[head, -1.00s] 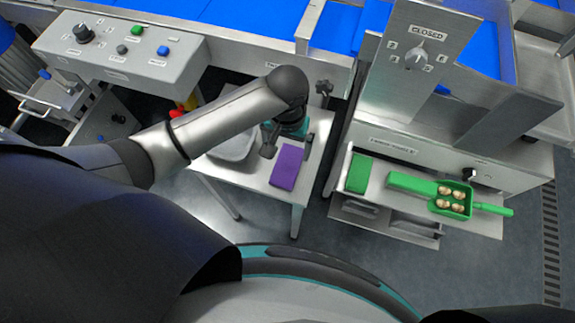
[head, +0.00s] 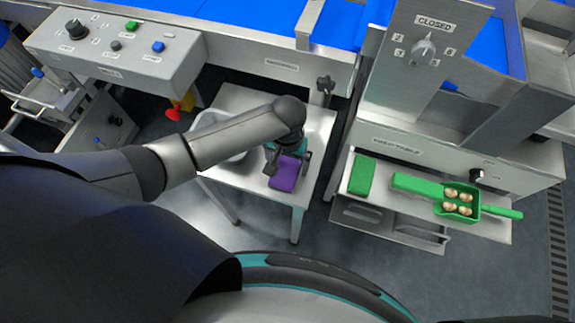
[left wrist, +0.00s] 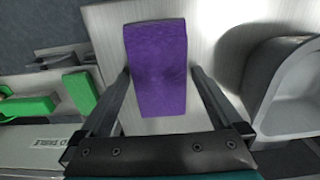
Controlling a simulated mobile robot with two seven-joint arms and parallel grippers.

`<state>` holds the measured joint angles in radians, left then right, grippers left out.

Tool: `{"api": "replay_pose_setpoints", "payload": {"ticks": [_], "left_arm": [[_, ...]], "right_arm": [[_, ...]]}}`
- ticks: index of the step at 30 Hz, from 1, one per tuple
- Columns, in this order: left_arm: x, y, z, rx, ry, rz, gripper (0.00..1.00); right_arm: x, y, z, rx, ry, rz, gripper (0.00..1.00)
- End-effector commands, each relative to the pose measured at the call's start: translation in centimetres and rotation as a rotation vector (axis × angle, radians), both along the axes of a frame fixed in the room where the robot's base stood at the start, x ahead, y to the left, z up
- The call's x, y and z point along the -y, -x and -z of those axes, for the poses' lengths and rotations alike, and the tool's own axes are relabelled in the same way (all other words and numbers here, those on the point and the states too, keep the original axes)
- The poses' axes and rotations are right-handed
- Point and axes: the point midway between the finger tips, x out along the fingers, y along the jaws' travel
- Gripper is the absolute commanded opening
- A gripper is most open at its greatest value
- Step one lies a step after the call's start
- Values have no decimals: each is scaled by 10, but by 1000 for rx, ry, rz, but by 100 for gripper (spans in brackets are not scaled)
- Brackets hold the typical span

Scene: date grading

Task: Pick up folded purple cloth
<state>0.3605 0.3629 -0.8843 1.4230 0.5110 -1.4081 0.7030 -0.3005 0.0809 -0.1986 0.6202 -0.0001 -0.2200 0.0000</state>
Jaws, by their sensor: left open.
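The folded purple cloth (head: 284,174) lies on the small metal side table (head: 313,130). In the left wrist view the cloth (left wrist: 157,65) is a flat purple block that runs lengthwise between the two fingers. My left gripper (head: 288,165) is directly over the cloth and hides its far part in the head view. In the left wrist view my left gripper (left wrist: 160,80) is open, with one finger on each side of the cloth and a gap to each. Whether the fingertips touch the table is unclear. My right gripper is not in view.
A grey tub (left wrist: 300,90) stands on the same table beside the cloth. To the right, a metal shelf holds a green block (head: 361,176) and a green scoop (head: 418,186) with several dates. A control box (head: 115,48) is at the upper left.

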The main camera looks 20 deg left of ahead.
Motion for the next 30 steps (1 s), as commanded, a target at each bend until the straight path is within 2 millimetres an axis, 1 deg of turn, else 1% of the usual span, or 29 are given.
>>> {"api": "replay_pose_setpoints", "payload": {"ticks": [2,21,30], "left_arm": [[0,0,-1,1,0,0,99],[0,0,-1,0,0,0,28],[0,0,-4,0,0,0,28]], "right_arm": [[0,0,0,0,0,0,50],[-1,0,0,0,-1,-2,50],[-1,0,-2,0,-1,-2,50]]}}
